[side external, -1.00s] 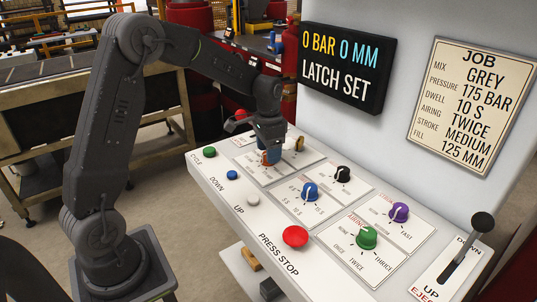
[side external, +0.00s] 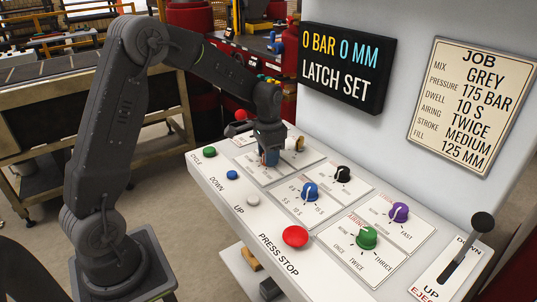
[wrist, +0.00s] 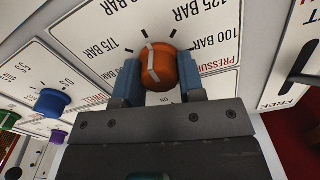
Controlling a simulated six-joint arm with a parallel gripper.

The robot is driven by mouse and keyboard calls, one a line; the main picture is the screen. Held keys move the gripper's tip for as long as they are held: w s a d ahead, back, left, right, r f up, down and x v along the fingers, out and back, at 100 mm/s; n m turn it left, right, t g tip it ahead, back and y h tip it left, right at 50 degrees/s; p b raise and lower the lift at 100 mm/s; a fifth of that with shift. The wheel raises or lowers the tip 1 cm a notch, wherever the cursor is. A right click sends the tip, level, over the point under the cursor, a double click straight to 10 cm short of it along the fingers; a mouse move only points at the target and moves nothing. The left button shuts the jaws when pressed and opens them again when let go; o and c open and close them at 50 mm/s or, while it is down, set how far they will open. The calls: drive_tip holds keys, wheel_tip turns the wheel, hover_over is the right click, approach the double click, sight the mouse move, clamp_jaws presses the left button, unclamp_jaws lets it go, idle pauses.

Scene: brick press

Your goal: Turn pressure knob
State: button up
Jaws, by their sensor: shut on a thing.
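The orange pressure knob (wrist: 160,68) sits between the two blue fingers of my gripper (wrist: 157,88) in the wrist view. My gripper is shut on it, one finger on each side. The knob's white line points up and left, about at the tick beside the 150 BAR label. The 175 BAR label (wrist: 98,47) is further left, and 100 BAR is to the right. In the side view my gripper (side external: 269,158) comes down on the panel's far left dials and hides the knob. The job card (side external: 474,105) reads pressure 175 BAR.
The blue dwell knob (side external: 310,191), black knob (side external: 342,174), green airing knob (side external: 366,238) and purple knob (side external: 399,212) stand nearby on the panel. A red press stop button (side external: 295,236) is at the front. The display (side external: 347,67) reads 0 BAR 0 MM, LATCH SET.

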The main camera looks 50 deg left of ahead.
drive_tip(key=shift+n, duration=0.3)
drive_tip(key=n, duration=0.3)
drive_tip(key=shift+n, duration=2.6)
drive_tip(key=o, duration=0.9)
wheel_tip(320, 180, up, 14)
drive_tip(key=shift+f, duration=0.1)
